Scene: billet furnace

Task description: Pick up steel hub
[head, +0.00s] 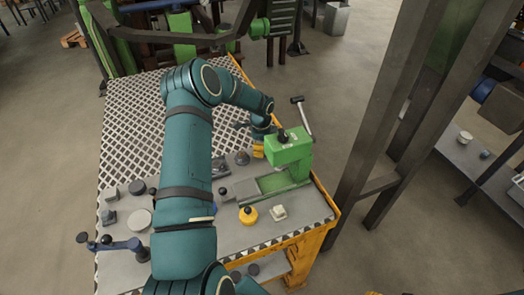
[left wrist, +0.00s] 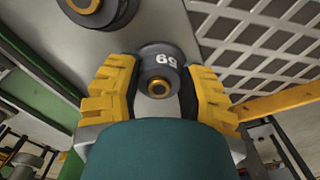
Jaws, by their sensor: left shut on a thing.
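The steel hub (left wrist: 160,72) is a dark grey round part with a pale number on its side and a brass-coloured centre. In the left wrist view it sits between the two yellow fingers of my left gripper (left wrist: 158,88), which is shut on it. In the head view my left gripper (head: 258,149) is over the grey part of the workbench, just left of the green machine. The held hub is not clearly visible there. I cannot tell whether it touches the bench.
The green machine (head: 290,147) stands close right of my left gripper. A second dark hub (left wrist: 100,12) lies nearby. A yellow round part (head: 248,215) and a pale block (head: 278,212) lie on the bench (head: 310,210). A dark steel post (head: 385,130) rises at right.

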